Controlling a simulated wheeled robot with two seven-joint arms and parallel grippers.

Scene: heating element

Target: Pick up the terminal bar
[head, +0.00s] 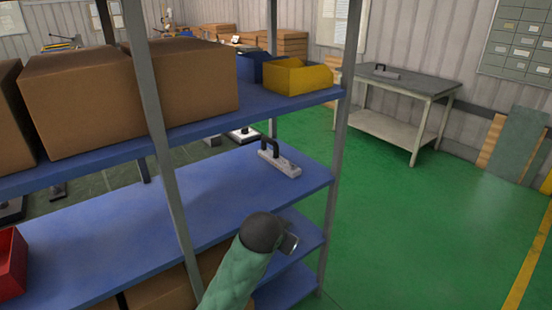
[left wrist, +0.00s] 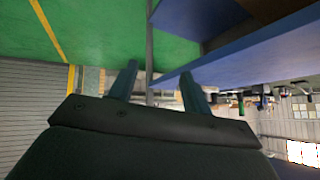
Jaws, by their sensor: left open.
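The terminal bar (head: 280,160) is a pale grey bar with a black arched handle. It lies on the middle blue shelf (head: 215,203), close to the shelf's right end. My left gripper (head: 290,242) is in front of and below the bar, near the shelf's front edge and apart from the bar. In the left wrist view my left gripper (left wrist: 159,82) shows two spread fingers with nothing between them. The bar cannot be made out in that view. My right gripper is not in view.
A grey shelf post (head: 160,140) stands left of the bar. The upper shelf carries cardboard boxes (head: 85,95) and a yellow bin (head: 297,77). A red bin (head: 10,262) sits at far left. A similar handled bar (head: 385,73) lies on the back table (head: 420,88). Green floor at right is clear.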

